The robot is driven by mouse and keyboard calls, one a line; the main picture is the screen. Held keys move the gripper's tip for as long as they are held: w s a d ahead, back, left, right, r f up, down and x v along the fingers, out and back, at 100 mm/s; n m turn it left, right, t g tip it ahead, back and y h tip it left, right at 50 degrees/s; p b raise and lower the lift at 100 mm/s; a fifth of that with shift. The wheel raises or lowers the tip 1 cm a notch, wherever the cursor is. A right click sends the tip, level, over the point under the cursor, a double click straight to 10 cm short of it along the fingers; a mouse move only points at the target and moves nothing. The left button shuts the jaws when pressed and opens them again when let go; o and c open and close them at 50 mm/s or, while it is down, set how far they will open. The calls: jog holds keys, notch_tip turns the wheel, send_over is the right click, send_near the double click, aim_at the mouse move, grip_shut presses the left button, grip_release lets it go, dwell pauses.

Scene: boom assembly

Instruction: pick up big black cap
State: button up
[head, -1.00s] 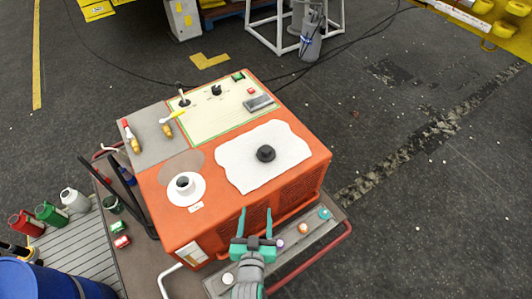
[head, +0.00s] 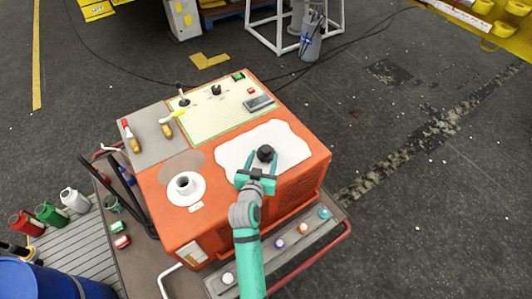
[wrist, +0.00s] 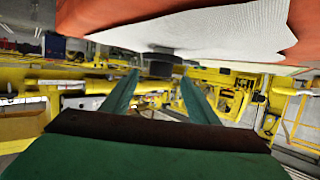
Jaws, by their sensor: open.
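The big black cap (head: 265,153) sits on a white cloth (head: 232,157) on top of the orange machine (head: 300,166). My gripper (head: 262,158) is open, with its green fingers pointing at the cap from the near side. In the head view the fingertips appear on either side of the cap's near part. In the wrist view the cap (wrist: 161,65) is a dark shape beyond the fingers, between their tips and below the cloth's edge in the picture. No contact is visible.
A white flanged neck (head: 185,187) stands left of the cloth. Bottles (head: 75,200) stand at left.

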aim_at(265, 153)
jog(key=shift+x, duration=2.9)
jog(key=shift+c, duration=0.2)
jog(key=shift+a, duration=0.1)
jog(key=c, duration=1.2)
